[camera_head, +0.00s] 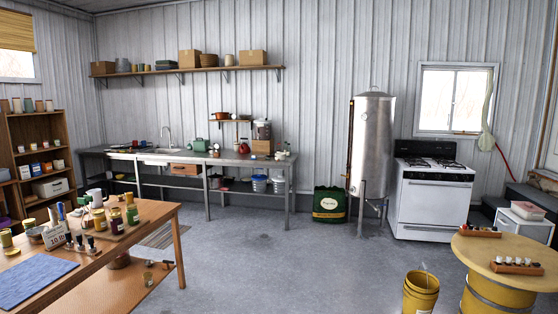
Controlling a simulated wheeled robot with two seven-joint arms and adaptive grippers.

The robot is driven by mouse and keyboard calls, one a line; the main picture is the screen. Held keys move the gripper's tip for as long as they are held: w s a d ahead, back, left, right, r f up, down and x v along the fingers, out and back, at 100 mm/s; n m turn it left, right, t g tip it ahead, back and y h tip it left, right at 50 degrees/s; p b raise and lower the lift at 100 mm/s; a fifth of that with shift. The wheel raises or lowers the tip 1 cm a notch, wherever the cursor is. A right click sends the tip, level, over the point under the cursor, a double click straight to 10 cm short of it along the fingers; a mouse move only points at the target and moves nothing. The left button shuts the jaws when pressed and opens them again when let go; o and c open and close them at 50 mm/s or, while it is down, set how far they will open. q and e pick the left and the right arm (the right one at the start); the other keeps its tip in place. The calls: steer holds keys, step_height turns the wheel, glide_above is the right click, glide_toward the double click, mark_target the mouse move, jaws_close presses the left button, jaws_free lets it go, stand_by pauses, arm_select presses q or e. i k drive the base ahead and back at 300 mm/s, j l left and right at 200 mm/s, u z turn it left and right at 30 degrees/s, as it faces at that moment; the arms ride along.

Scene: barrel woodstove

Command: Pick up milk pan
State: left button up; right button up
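I cannot pick out the milk pan with certainty at this distance. An orange-red pot (221,115) stands on the small wall shelf above the steel counter, and a small dark round vessel (36,234) stands on the wooden table at the left. Either may or may not be the pan. Neither of my grippers shows in the head view.
The wooden table (140,212) at the left holds jars, a blue cloth (35,278) and small tools. A steel counter (190,156), metal tank (371,145) and white stove (432,200) line the back. A round table (510,258) and yellow bucket (421,292) stand right. The middle floor is clear.

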mark_target(281, 156)
steer(key=i+u, duration=0.3)
steer(key=i, duration=0.85)
steer(key=i+j, duration=0.1)
steer(key=i, duration=4.15)
steer(key=i+j, duration=0.1)
steer(key=i, duration=0.55)
steer(key=i+j, duration=0.1)
steer(key=i, duration=0.55)
steer(key=i+j+z, duration=0.1)
steer(key=i, duration=0.5)
